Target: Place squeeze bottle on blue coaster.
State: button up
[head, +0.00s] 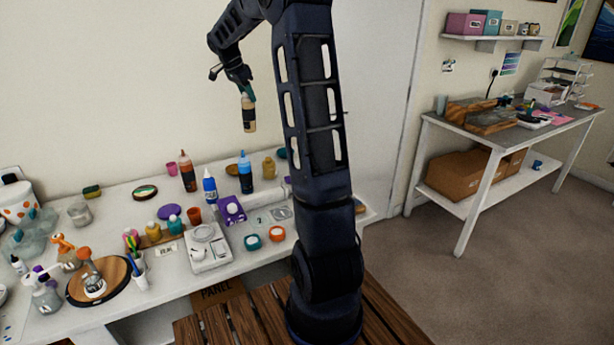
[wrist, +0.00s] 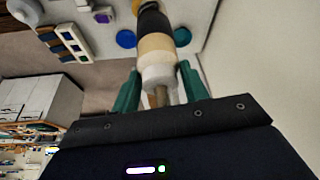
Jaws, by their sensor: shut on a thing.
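My gripper (head: 245,92) is shut on the squeeze bottle (head: 249,115), a cream bottle with a dark band, and holds it in the air above the back of the white table. In the wrist view the bottle (wrist: 155,42) sits between the teal fingers, its pale end toward the palm.
The white table (head: 118,203) is crowded. An orange-brown bottle (head: 187,172), blue-and-white bottle (head: 209,187) and blue bottle (head: 245,174) stand near the back. A purple box (head: 231,210) and white scale (head: 207,247) lie in front. A side table (head: 440,119) is far right.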

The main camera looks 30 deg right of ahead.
jog(key=s+d+m+g, duration=0.1)
jog(key=s+d+m, duration=0.3)
jog(key=d, duration=0.6)
jog(key=s+d+m+g, duration=0.1)
jog(key=s+d, duration=0.6)
jog(key=d, duration=0.2)
notch_tip(320, 180, down, 20)
jog(key=shift+d+r, duration=0.2)
jog(key=shift+w+f, duration=0.1)
jog(key=o, duration=1.4)
jog(key=shift+o, duration=0.2)
